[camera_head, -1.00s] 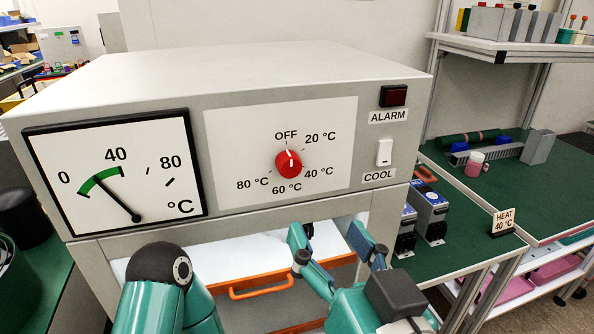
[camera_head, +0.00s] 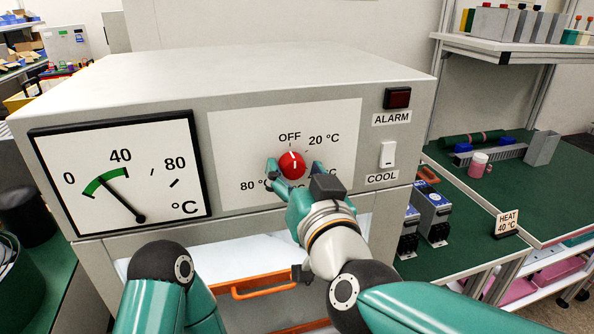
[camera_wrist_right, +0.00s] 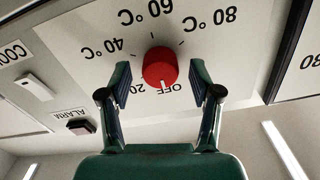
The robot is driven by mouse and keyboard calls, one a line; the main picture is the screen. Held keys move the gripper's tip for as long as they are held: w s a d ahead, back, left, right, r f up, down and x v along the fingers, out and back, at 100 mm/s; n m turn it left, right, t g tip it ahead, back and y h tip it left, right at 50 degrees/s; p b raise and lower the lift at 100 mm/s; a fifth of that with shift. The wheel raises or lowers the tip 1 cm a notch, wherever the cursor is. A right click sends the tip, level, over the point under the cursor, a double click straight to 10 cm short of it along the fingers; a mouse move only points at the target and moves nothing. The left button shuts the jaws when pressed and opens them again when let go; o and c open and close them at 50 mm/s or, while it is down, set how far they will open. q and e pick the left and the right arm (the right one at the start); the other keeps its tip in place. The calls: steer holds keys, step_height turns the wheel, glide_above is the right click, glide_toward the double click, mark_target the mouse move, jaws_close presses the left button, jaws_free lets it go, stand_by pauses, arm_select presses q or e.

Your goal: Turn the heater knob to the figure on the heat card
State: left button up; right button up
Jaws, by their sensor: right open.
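The red heater knob (camera_head: 291,165) sits on the white dial plate of the grey cabinet, its white mark pointing to OFF. The knob also shows in the right wrist view (camera_wrist_right: 160,67), its mark toward the OFF label. My right gripper (camera_head: 296,171) is open, with one finger on either side of the knob. In the wrist view (camera_wrist_right: 160,78) gaps show between both fingers and the knob. The gripper partly hides the lower dial figures in the head view. The heat card (camera_head: 507,222) at right reads HEAT 40 °C. My left gripper is out of view.
A gauge (camera_head: 120,172) left of the dial has its needle near the green band below 40. A white COOL switch (camera_head: 388,154) and a dark red ALARM lamp (camera_head: 397,98) are right of the dial. An orange handle (camera_head: 262,291) lies below. Free room lies before the panel.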

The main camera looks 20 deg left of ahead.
steer(key=c, duration=1.1)
steer(key=shift+c, duration=0.2)
